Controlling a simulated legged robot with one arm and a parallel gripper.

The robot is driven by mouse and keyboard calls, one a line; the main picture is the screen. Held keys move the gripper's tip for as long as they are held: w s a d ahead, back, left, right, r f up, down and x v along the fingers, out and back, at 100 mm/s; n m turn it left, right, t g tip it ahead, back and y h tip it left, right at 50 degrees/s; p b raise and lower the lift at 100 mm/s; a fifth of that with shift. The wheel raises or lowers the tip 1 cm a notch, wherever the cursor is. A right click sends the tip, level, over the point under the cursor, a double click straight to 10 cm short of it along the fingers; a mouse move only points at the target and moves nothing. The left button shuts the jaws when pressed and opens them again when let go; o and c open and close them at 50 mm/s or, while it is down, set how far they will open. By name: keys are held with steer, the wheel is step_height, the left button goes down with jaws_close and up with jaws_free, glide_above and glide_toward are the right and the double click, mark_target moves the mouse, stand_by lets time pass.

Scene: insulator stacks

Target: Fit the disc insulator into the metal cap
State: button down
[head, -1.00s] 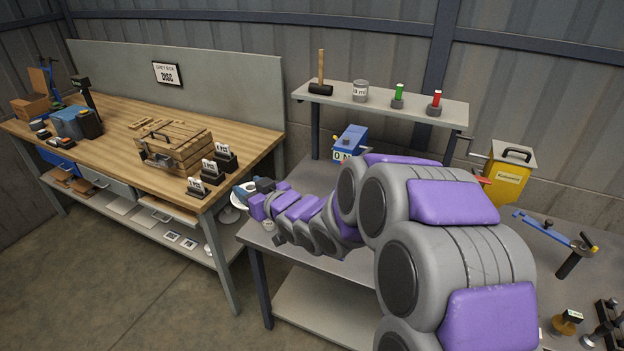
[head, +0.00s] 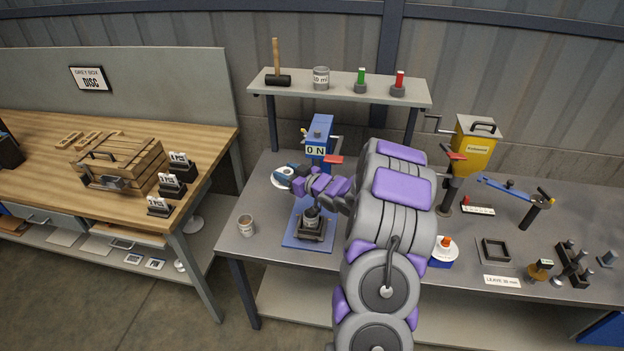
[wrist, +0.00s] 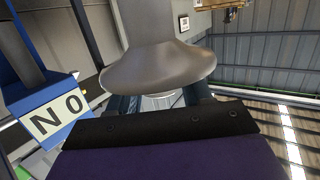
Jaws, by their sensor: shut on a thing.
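My gripper (head: 286,175) is shut on the disc insulator, whose pale rim (head: 279,177) shows in the head view. In the wrist view the disc (wrist: 158,68) looks like a wide, smooth grey bell between the dark fingers (wrist: 160,102). It is held above the grey bench, beside the blue press. A dark cup-like part, apparently the metal cap (head: 311,214), stands in a square holder on the blue base plate (head: 296,240), lower and to the right of the disc. The disc and this part are apart. My arm partly covers the press and holder.
The blue press with a "0 N" display (head: 318,150) rises close behind my gripper; the display also shows in the wrist view (wrist: 55,118). A small cup (head: 246,226) stands at the bench's left. A shelf (head: 340,92) is behind. Bare bench lies around the cup.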

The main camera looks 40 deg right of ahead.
steer(key=s+d+f, duration=0.4)
steer(key=d, duration=0.2)
steer(key=shift+d+f+p, duration=0.25)
steer(key=shift+f+p, duration=0.05)
steer(key=shift+f, duration=0.05)
steer(key=shift+a+r+p, duration=0.1)
steer(key=shift+a+p, duration=0.15)
steer(key=shift+p, duration=0.45)
step_height(320, 180, down, 6)
steer(key=b, duration=0.1)
steer(key=shift+d, duration=0.1)
steer(key=shift+s+p, duration=0.1)
steer(key=shift+p, duration=0.65)
stand_by(1.6)
steer(key=shift+f, duration=2)
steer(key=shift+c, duration=2)
jaws_free()
